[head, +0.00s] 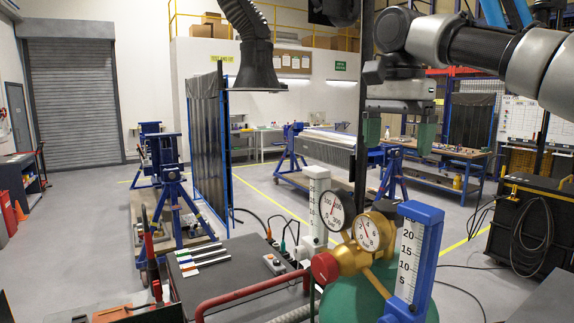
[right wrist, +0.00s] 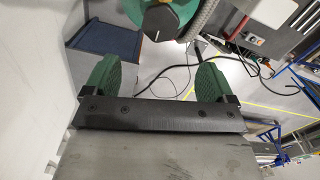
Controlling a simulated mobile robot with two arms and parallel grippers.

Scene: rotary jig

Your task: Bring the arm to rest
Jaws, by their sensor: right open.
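My right arm (head: 490,55) comes in from the upper right, raised in front of me. Its gripper (head: 398,138) hangs down with two green finger pads set wide apart. Nothing is between the pads. In the right wrist view, the gripper (right wrist: 153,78) also shows open and empty, with floor and cables visible beyond the gap. In the head view it hangs above and apart from the brass regulator (head: 374,255) with its red knob (head: 325,267). My left gripper is not in either view.
Two dial gauges (head: 368,233), a blue-framed scale (head: 415,258) and a white scale (head: 316,205) stand close below the gripper. A dark bench top (head: 225,270) holds several pens. A black cabinet (head: 530,225) stands at right. Open floor (head: 75,220) lies at left.

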